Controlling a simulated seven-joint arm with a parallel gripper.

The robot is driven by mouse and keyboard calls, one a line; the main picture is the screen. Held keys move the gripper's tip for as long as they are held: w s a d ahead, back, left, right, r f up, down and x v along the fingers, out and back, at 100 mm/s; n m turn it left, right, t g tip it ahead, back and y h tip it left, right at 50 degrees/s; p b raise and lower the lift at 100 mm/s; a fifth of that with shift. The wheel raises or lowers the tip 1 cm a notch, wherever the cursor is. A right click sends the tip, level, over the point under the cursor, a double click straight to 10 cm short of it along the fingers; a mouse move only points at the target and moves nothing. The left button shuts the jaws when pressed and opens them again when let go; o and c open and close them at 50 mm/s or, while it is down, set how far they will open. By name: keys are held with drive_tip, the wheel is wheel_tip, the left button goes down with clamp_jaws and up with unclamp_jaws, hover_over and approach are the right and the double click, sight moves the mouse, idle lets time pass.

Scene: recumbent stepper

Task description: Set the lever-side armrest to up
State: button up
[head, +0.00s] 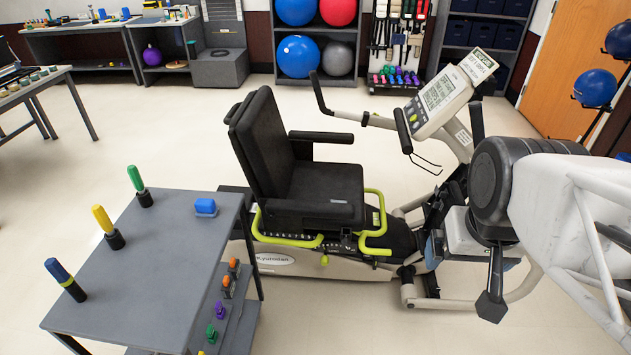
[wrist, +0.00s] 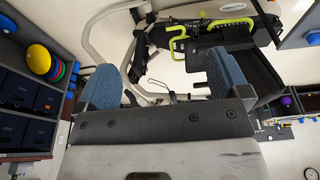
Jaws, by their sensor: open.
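The recumbent stepper's black seat (head: 325,185) stands mid-picture in the head view, its backrest at the left. Its far armrest (head: 321,137) and near armrest (head: 310,208) both lie roughly level, pointing right along the seat sides. Yellow-green lever bars (head: 375,222) show on the near side, below and ahead of the near armrest. My gripper (head: 472,256) is right of the seat, apart from both armrests, partly hidden by my arm. In the wrist view, my gripper (wrist: 165,85) has its blue fingers spread with nothing between them. The seat (wrist: 245,65) and yellow-green bars (wrist: 180,42) also show there.
A grey cart (head: 150,265) with coloured-handled tools stands at the near left, close to the seat. The console (head: 440,95) and black handlebars (head: 403,130) rise right of the seat. Shelves with exercise balls (head: 298,55) stand behind.

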drive_tip(key=shift+c, duration=0.4)
drive_tip(key=n+g, duration=0.3)
drive_tip(key=n, duration=1.5)
hover_over(334, 206)
wheel_tip(334, 206, down, 37)
drive_tip(key=shift+d+f, duration=0.1)
drive_tip(key=shift+f, duration=0.35)
drive_tip(key=shift+f, duration=0.1)
